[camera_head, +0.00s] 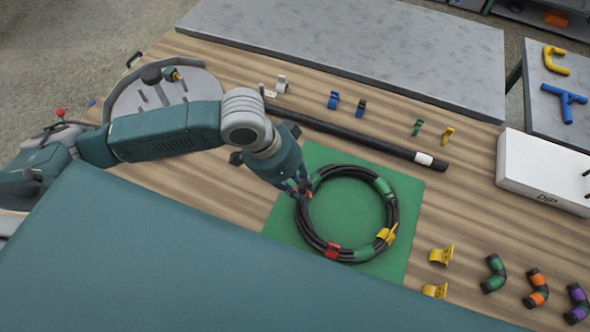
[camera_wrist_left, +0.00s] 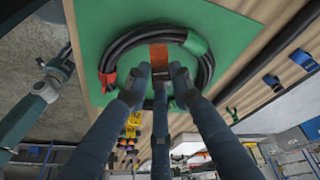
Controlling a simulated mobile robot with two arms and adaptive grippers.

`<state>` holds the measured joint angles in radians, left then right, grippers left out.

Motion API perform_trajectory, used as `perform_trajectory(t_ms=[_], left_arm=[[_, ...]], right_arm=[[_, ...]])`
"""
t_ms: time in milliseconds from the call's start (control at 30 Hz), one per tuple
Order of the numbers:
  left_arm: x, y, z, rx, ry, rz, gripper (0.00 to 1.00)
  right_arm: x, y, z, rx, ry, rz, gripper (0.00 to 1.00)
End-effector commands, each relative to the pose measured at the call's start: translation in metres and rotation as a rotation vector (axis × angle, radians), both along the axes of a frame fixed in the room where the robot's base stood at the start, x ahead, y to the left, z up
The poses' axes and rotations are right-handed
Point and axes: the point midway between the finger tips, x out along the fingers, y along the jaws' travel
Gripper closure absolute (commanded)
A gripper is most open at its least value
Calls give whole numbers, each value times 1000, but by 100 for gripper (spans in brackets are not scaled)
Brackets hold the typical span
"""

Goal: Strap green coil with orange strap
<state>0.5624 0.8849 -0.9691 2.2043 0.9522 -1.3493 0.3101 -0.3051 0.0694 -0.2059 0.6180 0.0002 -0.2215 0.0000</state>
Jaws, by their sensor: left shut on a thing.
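A coil of black hose (camera_head: 304,224) lies on a green mat (camera_head: 345,208). It carries green bands (camera_head: 384,187), a red strap (camera_head: 332,251) and a yellow strap (camera_head: 386,235). My left gripper (camera_head: 304,188) reaches down to the coil's left side. In the left wrist view the coil (camera_wrist_left: 129,50) lies beyond the gripper (camera_wrist_left: 158,80). The fingers are closed around an orange strap (camera_wrist_left: 159,54), which sits on the coil. The fingers hide part of the strap, so I cannot tell whether it wraps fully around. My right gripper is not in view.
A black rod (camera_head: 350,137) with a white band lies behind the mat. Blue clips (camera_head: 333,99), a green clip (camera_head: 417,127) and yellow clips (camera_head: 441,255) stand around. A white box (camera_head: 540,170) and several banded elbow pieces (camera_head: 494,274) are at right.

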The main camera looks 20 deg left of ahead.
Motion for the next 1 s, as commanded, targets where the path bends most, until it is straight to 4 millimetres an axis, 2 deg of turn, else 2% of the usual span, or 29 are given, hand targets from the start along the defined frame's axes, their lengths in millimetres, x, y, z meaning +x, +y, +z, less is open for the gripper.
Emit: perform_trajectory(t_ms=[100, 233, 367, 600, 1000], left_arm=[[0, 0, 0, 1, 0, 1, 100], [0, 0, 1, 0, 0, 2, 100], [0, 0, 1, 1, -1, 3, 100], [0, 0, 4, 3, 0, 0, 100], [0, 0, -25, 4, 1, 0, 100]], right_arm=[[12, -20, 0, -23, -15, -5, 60], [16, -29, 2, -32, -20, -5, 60], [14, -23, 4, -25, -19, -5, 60], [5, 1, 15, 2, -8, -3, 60], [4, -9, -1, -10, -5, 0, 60]])
